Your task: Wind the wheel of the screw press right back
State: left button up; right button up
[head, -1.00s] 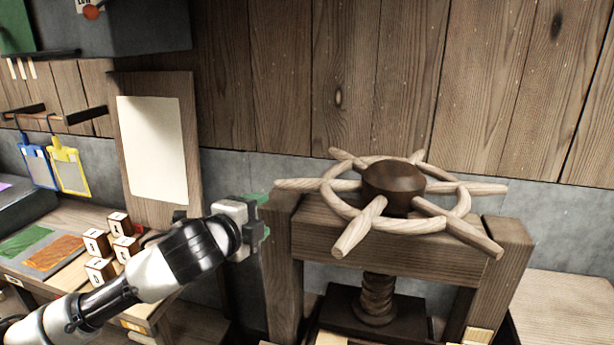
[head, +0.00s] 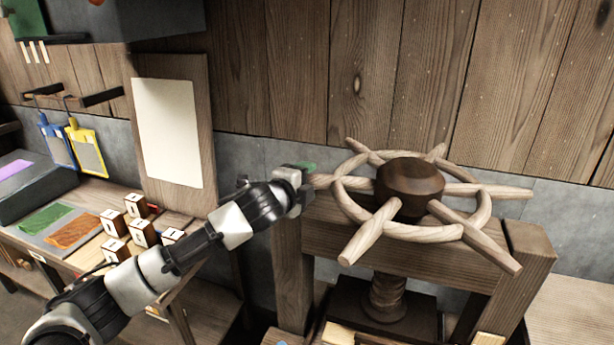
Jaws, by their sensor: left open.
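The wooden wheel (head: 368,224) of the screw press lies flat on top, with several pale spokes ending in handles around a dark hub (head: 410,185). The press frame (head: 400,250) is dark wood, and its thick threaded screw (head: 386,297) runs down below the crossbeam. My left gripper (head: 309,175) is at the wheel's left side, at the outer end of the left-pointing handle (head: 324,181). It is open. My own wrist partly hides its fingers, so I cannot tell whether they touch the handle. My right gripper is not in view.
A bench at left carries several small numbered blocks (head: 142,233) and green and orange patches. A board with a blank sheet (head: 169,133) stands behind them. Blue and yellow tags (head: 87,150) hang from a rail. A plank wall (head: 300,80) is close behind the press.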

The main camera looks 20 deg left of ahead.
pick_arm(q)
jog(key=shift+w+f, duration=0.1)
jog(key=shift+w, duration=0.15)
jog(key=shift+c, duration=0.4)
grip_shut()
jog(key=shift+d, duration=0.1)
